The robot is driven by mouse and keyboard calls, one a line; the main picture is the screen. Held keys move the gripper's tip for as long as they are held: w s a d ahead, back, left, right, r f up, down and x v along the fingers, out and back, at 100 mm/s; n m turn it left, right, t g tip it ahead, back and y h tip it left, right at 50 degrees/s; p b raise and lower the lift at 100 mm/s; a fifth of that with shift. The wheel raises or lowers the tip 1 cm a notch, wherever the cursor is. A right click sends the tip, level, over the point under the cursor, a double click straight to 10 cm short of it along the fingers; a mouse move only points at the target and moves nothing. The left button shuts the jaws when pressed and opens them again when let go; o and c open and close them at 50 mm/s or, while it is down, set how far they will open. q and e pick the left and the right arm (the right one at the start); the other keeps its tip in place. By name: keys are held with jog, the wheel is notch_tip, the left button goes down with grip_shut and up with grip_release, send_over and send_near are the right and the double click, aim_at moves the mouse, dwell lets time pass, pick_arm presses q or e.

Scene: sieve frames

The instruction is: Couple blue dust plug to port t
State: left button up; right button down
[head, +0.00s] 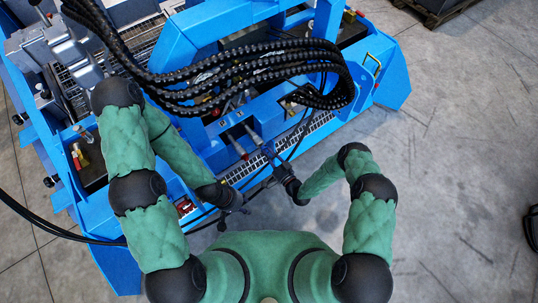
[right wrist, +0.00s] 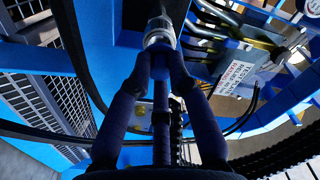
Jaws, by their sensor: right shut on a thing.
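My right gripper (right wrist: 162,62) is shut on the blue dust plug (right wrist: 160,72), which is mostly hidden between the fingertips. A silver metal fitting (right wrist: 158,28), possibly port t, is directly beyond the fingertips in the right wrist view. Plug and fitting meet in the picture; I cannot tell whether the plug is seated. No port letter is readable.
The blue machine frame (head: 205,35) fills the upper left. Thick black ribbed hoses (head: 250,65) arch over it. A thin black cable (head: 55,228) runs at the left. A warning label (right wrist: 235,72) is right of the fingers. Grey floor (head: 460,150) is open at the right.

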jog(key=shift+x, duration=1.2)
jog(key=c, duration=1.1)
grip_release()
jog(key=shift+s, duration=0.1)
jog(key=v, duration=1.2)
